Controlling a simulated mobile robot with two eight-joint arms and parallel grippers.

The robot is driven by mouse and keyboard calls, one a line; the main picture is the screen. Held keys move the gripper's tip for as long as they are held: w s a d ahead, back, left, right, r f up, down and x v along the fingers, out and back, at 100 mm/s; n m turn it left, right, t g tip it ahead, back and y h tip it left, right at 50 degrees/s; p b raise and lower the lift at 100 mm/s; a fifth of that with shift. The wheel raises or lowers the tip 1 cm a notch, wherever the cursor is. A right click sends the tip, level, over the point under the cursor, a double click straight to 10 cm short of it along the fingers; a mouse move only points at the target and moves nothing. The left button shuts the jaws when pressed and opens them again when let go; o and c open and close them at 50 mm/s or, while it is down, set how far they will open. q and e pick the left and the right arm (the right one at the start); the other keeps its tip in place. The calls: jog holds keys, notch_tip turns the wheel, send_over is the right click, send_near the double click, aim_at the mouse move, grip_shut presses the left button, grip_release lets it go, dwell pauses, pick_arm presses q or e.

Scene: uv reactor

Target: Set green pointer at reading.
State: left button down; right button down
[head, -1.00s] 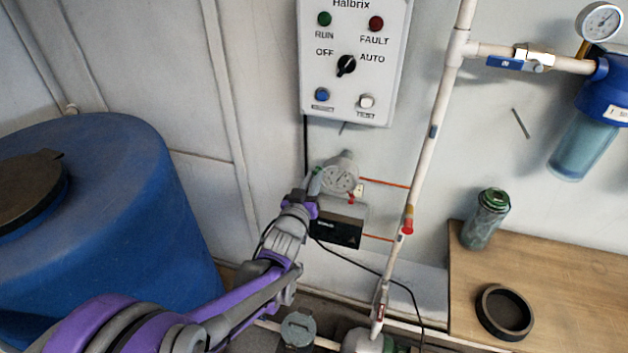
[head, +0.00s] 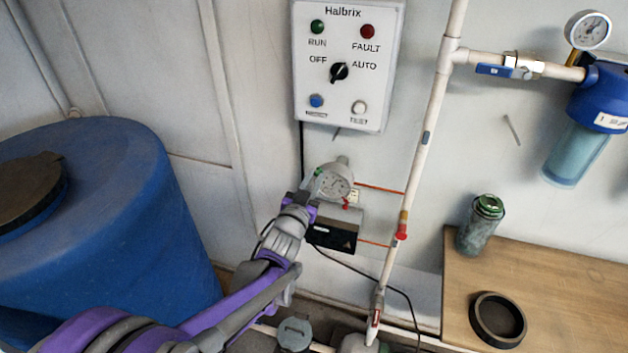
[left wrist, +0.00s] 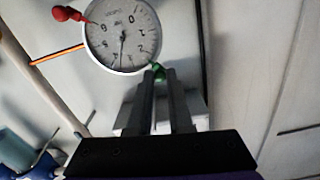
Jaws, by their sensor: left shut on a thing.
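The round gauge (head: 333,183) with a white dial is mounted on the wall unit below the control panel. In the left wrist view the dial (left wrist: 122,36) appears rotated, with its dark needle pointing toward the bottom of the picture. The green pointer (left wrist: 158,72) sits at the dial's lower right rim. A red pointer (left wrist: 68,14) sticks out at the upper left rim. My left gripper (left wrist: 160,82) is shut on the green pointer, with its fingertips close to the rim. In the head view the left gripper (head: 310,186) is at the gauge's left side. My right gripper is not in view.
A dark box (head: 333,237) lies below the gauge. The control panel (head: 350,85) hangs above. A white pipe (head: 427,130) with a red-handled fitting runs to the right. A blue tank (head: 90,220) stands left; a wooden bench (head: 570,290) holds a bottle and a ring.

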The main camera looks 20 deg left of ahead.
pick_arm(q)
jog(key=c, duration=0.8)
grip_release()
jog(key=s, duration=1.1)
jog(key=shift+a+b, duration=0.2)
jog(key=shift+b, duration=0.15)
jog(key=s+f+g+p, duration=0.1)
jog(key=s+f+g, duration=0.2)
jog(key=s, duration=0.4)
jog(key=s+f+n+g+p, duration=0.1)
jog(key=s+f+g+p, duration=0.1)
jog(key=s+g, duration=0.3)
jog(key=s+d+f+n+g+p, duration=0.1)
jog(key=s+f+g, duration=0.2)
jog(key=s, duration=0.8)
jog(key=shift+f+g+y, duration=0.3)
jog(key=shift+f+g, duration=0.1)
jog(key=shift+g, duration=0.4)
